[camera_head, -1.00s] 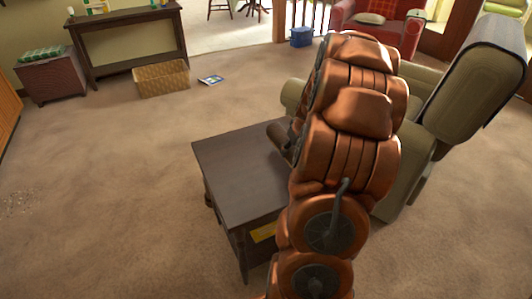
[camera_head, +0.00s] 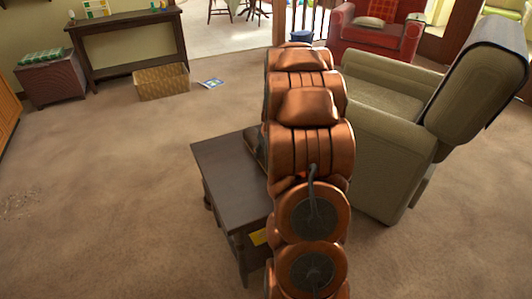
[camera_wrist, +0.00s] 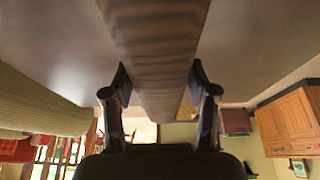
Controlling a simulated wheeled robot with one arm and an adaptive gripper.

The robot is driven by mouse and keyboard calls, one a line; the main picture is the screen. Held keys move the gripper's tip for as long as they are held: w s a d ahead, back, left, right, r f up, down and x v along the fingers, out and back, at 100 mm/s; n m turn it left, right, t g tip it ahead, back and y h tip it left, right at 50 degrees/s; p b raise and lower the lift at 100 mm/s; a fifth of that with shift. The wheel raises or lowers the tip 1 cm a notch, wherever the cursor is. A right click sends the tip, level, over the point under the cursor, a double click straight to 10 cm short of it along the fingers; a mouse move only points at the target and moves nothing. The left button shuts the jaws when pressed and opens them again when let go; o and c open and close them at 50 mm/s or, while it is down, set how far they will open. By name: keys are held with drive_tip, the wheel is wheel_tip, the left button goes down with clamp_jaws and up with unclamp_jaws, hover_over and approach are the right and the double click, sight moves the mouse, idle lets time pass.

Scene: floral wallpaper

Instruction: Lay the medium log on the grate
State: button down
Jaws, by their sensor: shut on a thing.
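In the wrist view my gripper (camera_wrist: 159,85) is closed around a brown log with wood-grain bands (camera_wrist: 155,45). A finger rests on each side of it, and the log runs up out of the top of the picture. In the head view my copper-coloured arm hides most of the gripper and log; only a small dark part shows at the arm's left edge, over the dark side table. I cannot tell there whether the log touches the table. No grate can be made out in either view.
The dark side table (camera_head: 225,175) stands just left of my arm. A green-grey armchair (camera_head: 385,140) is close on the right. A wicker basket (camera_head: 161,82), a booklet (camera_head: 211,83) and a console table (camera_head: 130,45) are farther back. Carpet (camera_head: 110,180) on the left is clear.

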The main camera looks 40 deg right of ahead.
drive_tip(key=shift+f, duration=0.1)
drive_tip(key=shift+c, duration=1.6)
unclamp_jaws()
drive_tip(key=p+v, duration=0.2)
drive_tip(key=v, duration=1)
drive_tip(key=s+a+r+n+g+y, duration=0.15)
drive_tip(key=s+a, duration=0.25)
drive_tip(key=a, duration=0.9)
drive_tip(key=s+a+n+g+y, duration=0.1)
drive_tip(key=s+a+g, duration=0.15)
drive_tip(key=a, duration=0.95)
drive_tip(key=s+a+g, duration=0.1)
drive_tip(key=s+a, duration=0.2)
drive_tip(key=s, duration=0.3)
drive_tip(key=s+a+n+g, duration=0.1)
drive_tip(key=s+a, duration=0.3)
drive_tip(key=s, duration=0.3)
drive_tip(key=s+a+g+h, duration=0.1)
drive_tip(key=s+a, duration=0.2)
drive_tip(key=s, duration=0.4)
drive_tip(key=shift+a+r, duration=0.35)
drive_tip(key=shift+r, duration=0.05)
